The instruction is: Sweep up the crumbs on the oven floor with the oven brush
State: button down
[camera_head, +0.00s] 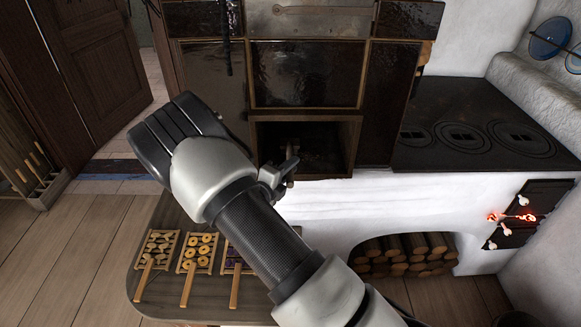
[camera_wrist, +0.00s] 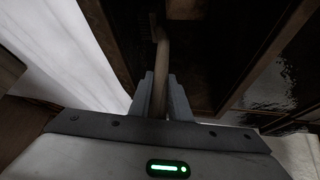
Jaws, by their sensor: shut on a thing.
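My gripper (camera_wrist: 161,84) is shut on the wooden handle of the oven brush (camera_wrist: 161,58), seen in the wrist view. The handle points away from the fingers, and the dark brush head lies at its far end in shadow. In the head view my gripper (camera_head: 283,172) is at the front of the low oven opening (camera_head: 353,135), partly hidden behind my own wrist. The oven floor (camera_head: 325,163) is dark and partly covered by my arm. I cannot make out crumbs in either view.
The oven's dark frame surrounds the opening closely. Below left, a bench (camera_head: 155,295) carries trays of baked pieces with wooden handles. A black stove top (camera_head: 470,135) lies at right, above firewood (camera_head: 405,255) and a small glowing fire door (camera_head: 530,212).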

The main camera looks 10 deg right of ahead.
aim_at(291, 179)
jog(key=shift+s+a+p, duration=0.25)
jog(key=shift+s+p, duration=0.25)
jog(key=shift+s, duration=0.65)
jog(key=shift+s+a+p, duration=0.2)
jog(key=shift+s+p, duration=0.25)
jog(key=shift+s, duration=0.7)
jog(key=shift+s+a+p, duration=0.25)
jog(key=shift+s+p, duration=0.25)
jog(key=shift+s, duration=0.65)
jog(key=shift+w+d, duration=0.25)
jog(key=shift+w, duration=0.9)
jog(key=shift+w+d, duration=0.2)
jog(key=shift+w, duration=0.95)
jog(key=shift+w+d, duration=0.25)
jog(key=shift+w, duration=0.9)
jog(key=shift+s+a+p, duration=0.25)
jog(key=shift+s+p, duration=0.15)
jog(key=shift+s, duration=0.75)
jog(key=shift+s+a+p, duration=0.2)
jog(key=shift+s+p, duration=0.15)
jog(key=shift+s, duration=0.8)
jog(key=shift+s+a+p, duration=0.25)
jog(key=shift+s+p, duration=0.15)
jog(key=shift+s, duration=0.75)
jog(key=shift+r, duration=0.15)
jog(key=shift+r+p, duration=1.15)
jog(key=shift+r, duration=0.05)
